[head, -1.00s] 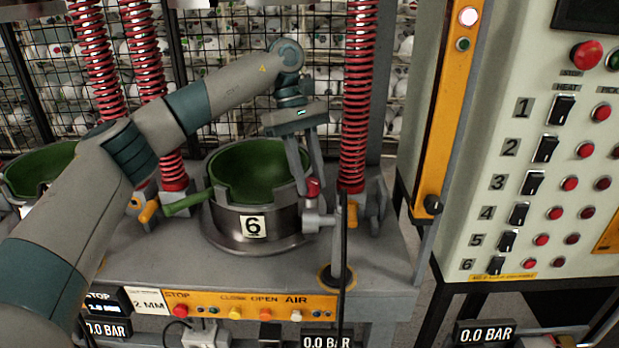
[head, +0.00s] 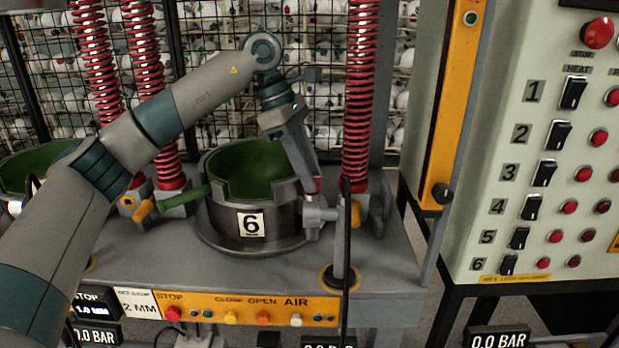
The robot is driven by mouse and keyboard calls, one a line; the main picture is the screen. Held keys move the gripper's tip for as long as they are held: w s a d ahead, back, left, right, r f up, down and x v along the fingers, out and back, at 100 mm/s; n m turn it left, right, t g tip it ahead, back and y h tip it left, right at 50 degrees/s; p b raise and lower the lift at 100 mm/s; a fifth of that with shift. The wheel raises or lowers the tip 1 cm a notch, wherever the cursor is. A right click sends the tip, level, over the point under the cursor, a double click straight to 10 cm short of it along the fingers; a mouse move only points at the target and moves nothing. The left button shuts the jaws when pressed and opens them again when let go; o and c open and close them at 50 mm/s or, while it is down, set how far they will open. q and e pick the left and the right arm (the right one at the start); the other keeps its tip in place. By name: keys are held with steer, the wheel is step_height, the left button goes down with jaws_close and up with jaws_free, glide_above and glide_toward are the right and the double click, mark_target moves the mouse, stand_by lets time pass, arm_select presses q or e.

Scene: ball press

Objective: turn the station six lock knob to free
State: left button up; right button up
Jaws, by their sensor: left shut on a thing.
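My left gripper (head: 313,184) reaches down over the pot's right rim and is shut on the knob. Its fingers are seen nearly edge-on and hide most of the knob, so its exact angle cannot be told. My right gripper is not in view.
A red spring column (head: 358,110) stands close right of my left gripper. A thin dark rod (head: 346,250) rises in front. An orange button panel (head: 250,308) runs along the front edge. A switch cabinet (head: 490,150) stands at the right.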

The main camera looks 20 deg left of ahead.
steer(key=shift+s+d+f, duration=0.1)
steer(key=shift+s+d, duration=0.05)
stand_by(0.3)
arm_select(q)
steer(key=o, duration=1.1)
steer(key=shift+c, duration=0.2)
steer(key=shift+r, duration=0.1)
steer(key=shift+a+r, duration=0.3)
steer(key=shift+r, duration=0.2)
steer(key=b+v, duration=0.1)
steer(key=v, duration=0.5)
steer(key=shift+r, duration=0.1)
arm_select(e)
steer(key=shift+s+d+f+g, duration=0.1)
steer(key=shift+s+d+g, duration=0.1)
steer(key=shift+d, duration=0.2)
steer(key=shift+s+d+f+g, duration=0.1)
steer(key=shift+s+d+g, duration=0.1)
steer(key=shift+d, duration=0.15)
arm_select(q)
steer(key=shift+a, duration=0.1)
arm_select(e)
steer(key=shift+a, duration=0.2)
